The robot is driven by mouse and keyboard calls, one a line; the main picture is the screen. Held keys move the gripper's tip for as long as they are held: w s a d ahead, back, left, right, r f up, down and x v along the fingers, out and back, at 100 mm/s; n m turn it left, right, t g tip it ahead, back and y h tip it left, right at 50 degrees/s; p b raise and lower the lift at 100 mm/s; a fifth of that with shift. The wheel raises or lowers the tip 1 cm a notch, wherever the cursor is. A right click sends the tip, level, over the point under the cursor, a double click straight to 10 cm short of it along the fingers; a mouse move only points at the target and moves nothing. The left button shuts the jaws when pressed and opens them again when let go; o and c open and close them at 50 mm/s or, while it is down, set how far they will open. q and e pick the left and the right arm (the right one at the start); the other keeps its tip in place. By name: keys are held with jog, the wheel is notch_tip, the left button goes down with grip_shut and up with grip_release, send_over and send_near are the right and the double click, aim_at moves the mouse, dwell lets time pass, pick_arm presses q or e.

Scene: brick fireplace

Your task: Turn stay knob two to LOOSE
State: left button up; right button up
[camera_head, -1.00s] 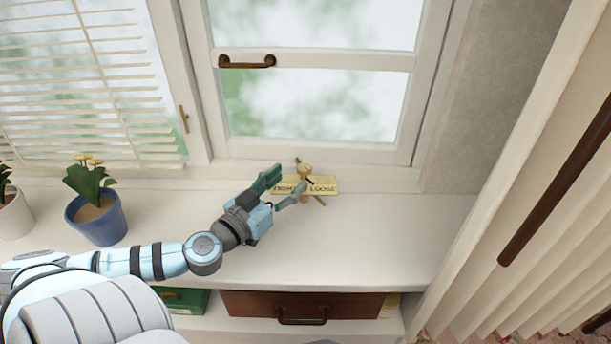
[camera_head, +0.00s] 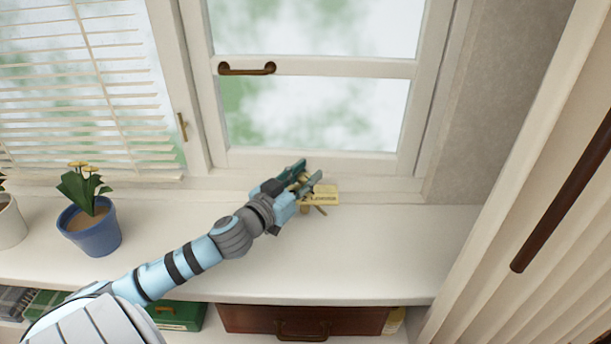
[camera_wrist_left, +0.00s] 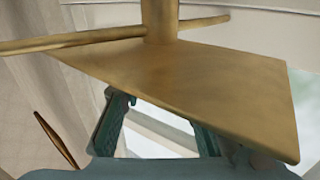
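The brass stay knob sits at the foot of the window frame, mostly hidden behind my gripper in the head view. A thin brass rod end (camera_head: 321,210) sticks out below the plate. My left gripper (camera_head: 304,174) has its two fingers apart, one on either side of the knob; I cannot tell if they touch it. In the left wrist view, the plate (camera_wrist_left: 200,80), the knob's post (camera_wrist_left: 160,20) and the rod (camera_wrist_left: 70,40) loom close before the parted fingers. My right gripper is not in view.
A blue flower pot (camera_head: 92,235) stands on the white sill (camera_head: 370,245) to the left. A brown window handle (camera_head: 247,69) is above. Pleated curtains (camera_head: 520,130) hang at right. The sill right of the plate is clear.

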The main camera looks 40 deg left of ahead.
pick_arm(q)
grip_shut()
jog(key=n+y+p, duration=0.1)
jog(key=y, duration=0.1)
jog(key=shift+d+r+n+y+p, duration=0.1)
jog(key=shift+r+n+y+p, duration=0.1)
jog(key=shift+n+y+p, duration=0.15)
jog(key=shift+n+g+y, duration=0.3)
jog(key=shift+n+y, duration=0.25)
jog(key=shift+y, duration=0.1)
jog(key=n+g+y, duration=0.1)
jog(key=y, duration=0.2)
jog(key=shift+f+n, duration=0.2)
jog(key=shift+n, duration=0.2)
jog(key=o, duration=1)
grip_release()
jog(key=shift+c, duration=0.2)
